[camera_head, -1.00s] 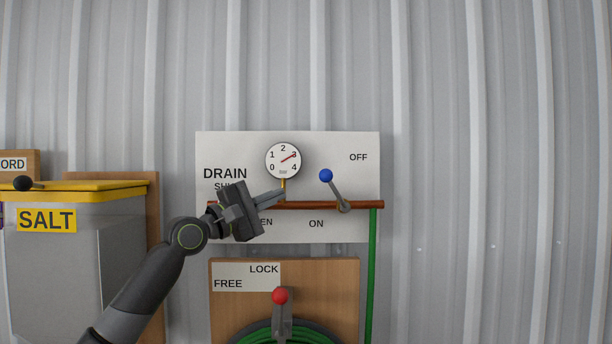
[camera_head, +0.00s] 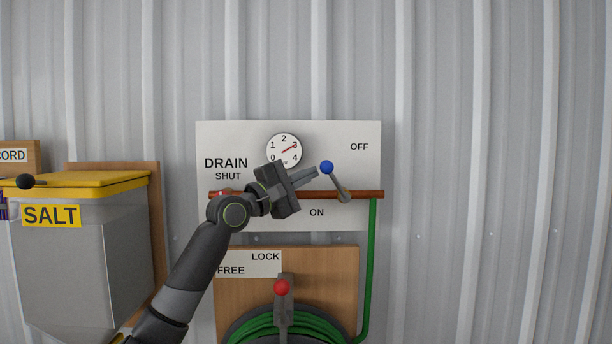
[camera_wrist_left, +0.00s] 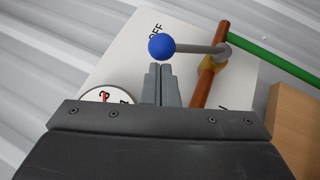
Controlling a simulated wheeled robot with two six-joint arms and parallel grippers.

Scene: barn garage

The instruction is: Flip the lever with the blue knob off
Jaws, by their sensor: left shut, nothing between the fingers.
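The lever with the blue knob (camera_head: 326,167) is on the white board (camera_head: 365,213). Its grey arm (camera_head: 335,183) runs from the copper pipe (camera_head: 369,194) up and slightly left to the knob, between the ON and OFF labels. My left gripper (camera_head: 316,173) is shut and empty, its fingertips just left of the knob. In the left wrist view the blue knob (camera_wrist_left: 161,47) is just beyond the shut fingertips (camera_wrist_left: 159,66); I cannot tell whether they touch. The lever's arm points right there, to the pipe. My right gripper is not in view.
A pressure gauge (camera_head: 284,150) is above my gripper. A red-knobbed lever (camera_head: 282,288) is below, in front of a green hose reel (camera_head: 255,325). A green pipe (camera_head: 371,260) drops at the right. A salt bin (camera_head: 85,260) stands left. The wall right of the board is clear.

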